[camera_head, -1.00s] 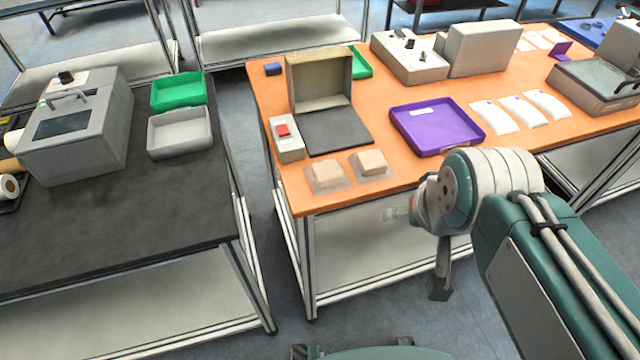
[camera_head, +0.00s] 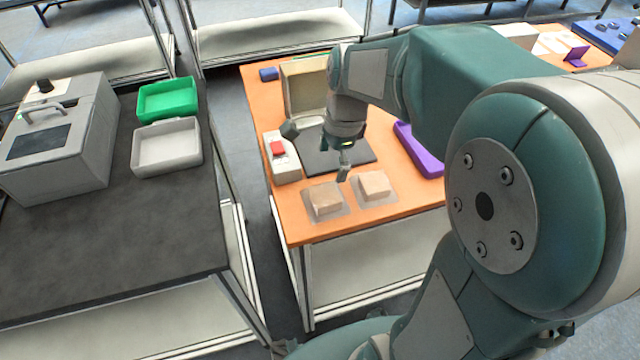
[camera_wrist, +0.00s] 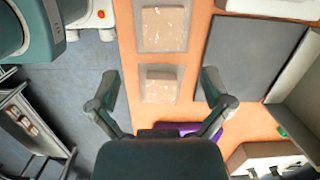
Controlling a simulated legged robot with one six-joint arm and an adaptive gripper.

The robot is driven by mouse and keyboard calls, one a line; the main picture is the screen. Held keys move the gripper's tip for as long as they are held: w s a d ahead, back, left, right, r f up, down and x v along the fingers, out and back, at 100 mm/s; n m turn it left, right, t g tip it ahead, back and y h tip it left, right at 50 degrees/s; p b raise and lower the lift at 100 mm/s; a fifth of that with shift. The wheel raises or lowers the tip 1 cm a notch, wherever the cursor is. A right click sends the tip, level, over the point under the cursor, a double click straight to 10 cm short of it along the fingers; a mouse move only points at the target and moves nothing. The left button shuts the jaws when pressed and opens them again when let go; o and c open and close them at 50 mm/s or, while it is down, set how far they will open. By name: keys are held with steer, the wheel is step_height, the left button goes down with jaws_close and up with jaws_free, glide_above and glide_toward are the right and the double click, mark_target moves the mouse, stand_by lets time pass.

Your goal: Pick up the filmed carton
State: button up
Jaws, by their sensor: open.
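Two tan cartons, each with clear film spread around it, sit near the front edge of the orange table. The left carton (camera_head: 325,198) is the upper carton (camera_wrist: 165,28) in the wrist view. The right carton (camera_head: 374,184) appears as the lower carton (camera_wrist: 161,84) there. My gripper (camera_head: 318,153) is open and empty, pointing down above the table, behind the cartons in the head view. In the wrist view my gripper's fingers (camera_wrist: 159,80) stand wide on either side of the lower carton in the picture, apart from it.
A dark pad (camera_head: 362,152) and an open beige box (camera_head: 303,90) lie behind the cartons. A red-button box (camera_head: 281,160) stands left. A purple tray (camera_head: 418,150) is partly hidden by my arm. A grey bin (camera_head: 167,148) and a green bin (camera_head: 167,100) sit on the dark table.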

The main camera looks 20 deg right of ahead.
mark_target(325, 194)
steer(key=shift+w+f+m, duration=0.15)
steer(key=shift+f+m, duration=0.15)
steer(key=shift+f, duration=0.25)
steer(key=f, duration=0.6)
steer(key=a+f, duration=0.1)
steer(key=f, duration=0.3)
steer(key=shift+w, duration=0.2)
steer(key=c, duration=1)
